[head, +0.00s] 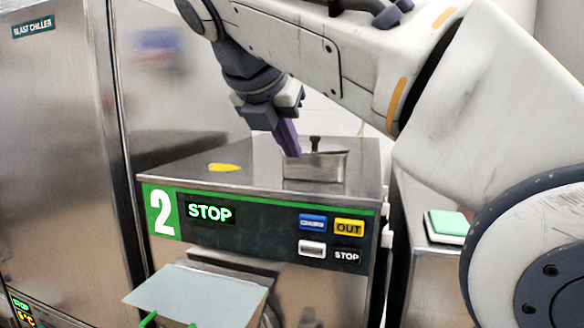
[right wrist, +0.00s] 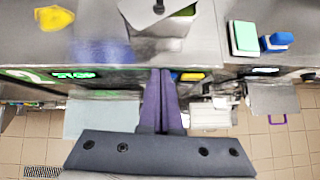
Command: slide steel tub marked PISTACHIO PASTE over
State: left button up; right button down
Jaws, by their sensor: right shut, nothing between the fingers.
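A small steel tub (head: 315,168) with a dark knob standing up at its back sits on the steel top of the machine marked 2 (head: 262,177). No label on the tub is readable. In the right wrist view the tub (right wrist: 158,22) is just beyond my fingertips, its inside partly visible. My right gripper (head: 292,153) is shut and empty, fingers pointing down at the tub's left end. The right wrist view shows the shut fingers (right wrist: 160,72); I cannot tell whether they touch the tub. My left gripper is not in view.
The blast chiller (head: 60,130) stands at the left. A green-and-white block (head: 447,226) sits on a lower surface at the right, with a blue item (right wrist: 276,41) beside it.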

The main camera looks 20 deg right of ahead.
aim_at(314, 178)
jog(key=x, duration=0.9)
jog(key=shift+s, duration=0.1)
jog(key=shift+w+d+r+p, duration=0.15)
jog(key=shift+w+d+p, duration=0.25)
jog(key=shift+w+p, duration=0.1)
jog(key=shift+w+d+r+p, duration=0.15)
jog(key=shift+w+d+p, duration=0.25)
jog(key=shift+w+p, duration=0.1)
jog(key=shift+w+d+f, duration=0.15)
jog(key=shift+w+d, duration=0.2)
jog(key=shift+w, duration=0.15)
